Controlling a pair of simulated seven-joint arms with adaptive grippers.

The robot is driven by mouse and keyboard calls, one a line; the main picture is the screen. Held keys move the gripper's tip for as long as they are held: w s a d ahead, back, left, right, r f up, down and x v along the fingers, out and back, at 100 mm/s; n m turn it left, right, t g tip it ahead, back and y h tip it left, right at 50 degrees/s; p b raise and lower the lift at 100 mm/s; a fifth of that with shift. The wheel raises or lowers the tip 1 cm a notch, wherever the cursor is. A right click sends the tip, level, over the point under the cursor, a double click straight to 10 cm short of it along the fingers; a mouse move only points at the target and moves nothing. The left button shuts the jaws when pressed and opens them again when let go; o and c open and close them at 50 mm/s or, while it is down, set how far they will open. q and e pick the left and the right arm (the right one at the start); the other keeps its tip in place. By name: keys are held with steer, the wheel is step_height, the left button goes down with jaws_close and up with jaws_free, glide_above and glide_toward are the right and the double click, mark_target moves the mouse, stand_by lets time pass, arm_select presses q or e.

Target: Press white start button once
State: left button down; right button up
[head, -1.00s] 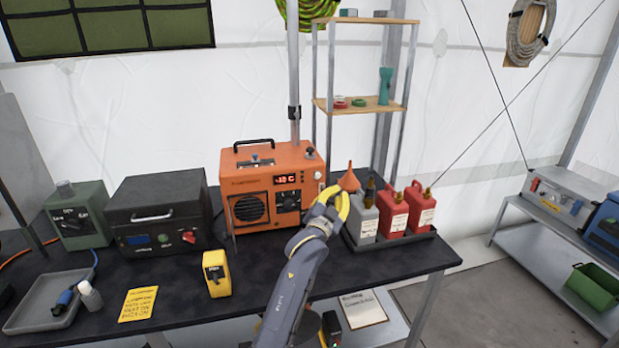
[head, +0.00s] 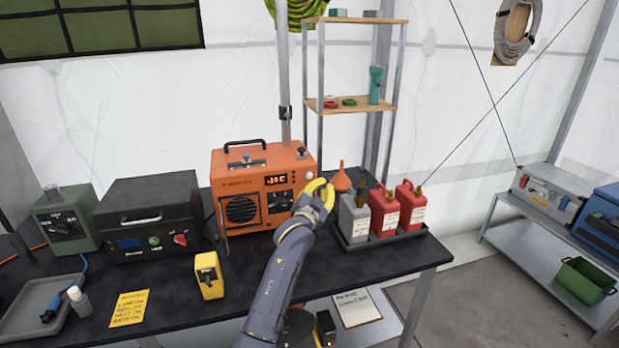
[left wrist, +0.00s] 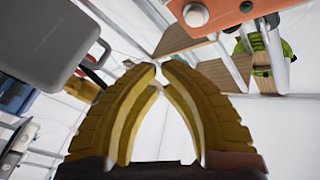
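The orange heater unit (head: 230,165) stands on the dark table with a red lit display, a round grille and a dial. A small pale round spot (head: 309,175) shows at the right of its front, close to my gripper; I take it for the white button. In the left wrist view a pale round button (left wrist: 195,15) sits on the orange panel (left wrist: 218,10) at the top edge. My left gripper (head: 320,187), with yellow fingers, is in front of the heater's right side. Its fingertips (left wrist: 157,68) are together with nothing between them. My right gripper is not in view.
A tray (head: 385,241) with grey and red canisters and an orange funnel (head: 341,180) are close right of my gripper. A black box (head: 150,210), a green box (head: 65,222) and a yellow device (head: 209,277) stand to the left. The shelf rises behind.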

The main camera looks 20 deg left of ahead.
arm_select(q)
steer(key=shift+w+a, duration=0.7)
steer(key=shift+w, duration=0.35)
steer(key=shift+w+a, duration=0.7)
steer(key=shift+w, duration=0.35)
steer(key=shift+w+a, duration=0.5)
steer(key=shift+w, duration=0.2)
stand_by(1.2)
steer(key=shift+s+d, duration=0.1)
steer(key=shift+s, duration=0.05)
steer(key=shift+s+d, duration=0.4)
steer(key=shift+s, duration=0.2)
steer(key=shift+s+d, duration=0.1)
stand_by(0.3)
steer(key=shift+s+d, duration=0.65)
steer(key=shift+s, duration=0.35)
steer(key=shift+s+d, duration=0.65)
steer(key=shift+s, duration=0.3)
